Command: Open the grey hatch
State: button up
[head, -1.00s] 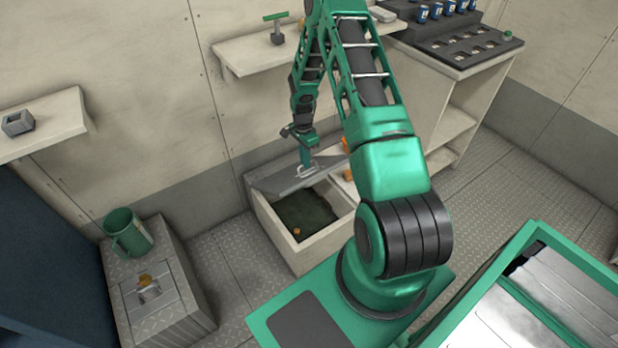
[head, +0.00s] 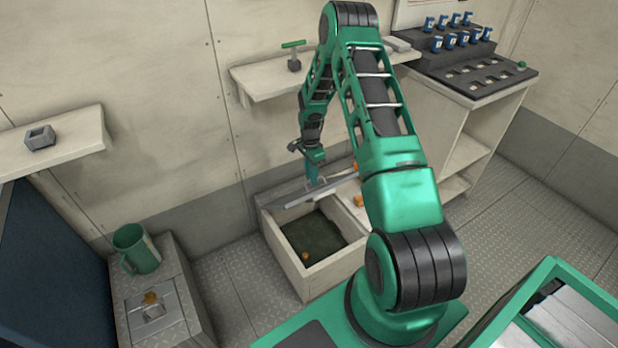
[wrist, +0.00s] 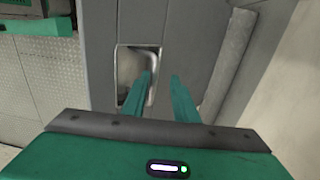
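The grey hatch (head: 284,198) is raised and tilted over the back of a pale floor box (head: 297,270), whose dark inside shows. My gripper (head: 315,177) is at the hatch's handle, reaching down from above. In the wrist view, the hatch (wrist: 189,35) is a grey panel with a square recess holding a bent metal handle (wrist: 153,62). My gripper (wrist: 160,76) has its two fingers apart there. The left finger overlaps the handle, and the right finger stands clear of it over the panel. Whether the left finger is hooked through the handle or only touches it, I cannot tell.
A small orange item (head: 306,255) lies inside the box. A green mug (head: 136,249) stands on a locker (head: 185,290) at the left. Wall shelves (head: 262,78) are behind, and a cabinet (head: 455,95) with a dark rack is at the back right. Floor is clear at right.

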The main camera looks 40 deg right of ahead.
jog(key=shift+r, duration=0.6)
jog(key=s+a+r, duration=0.2)
jog(key=a+r, duration=0.7)
jog(key=a, duration=0.2)
jog(key=shift+s+a+r, duration=0.2)
jog(key=shift+s+r, duration=0.1)
jog(key=shift+r, duration=0.05)
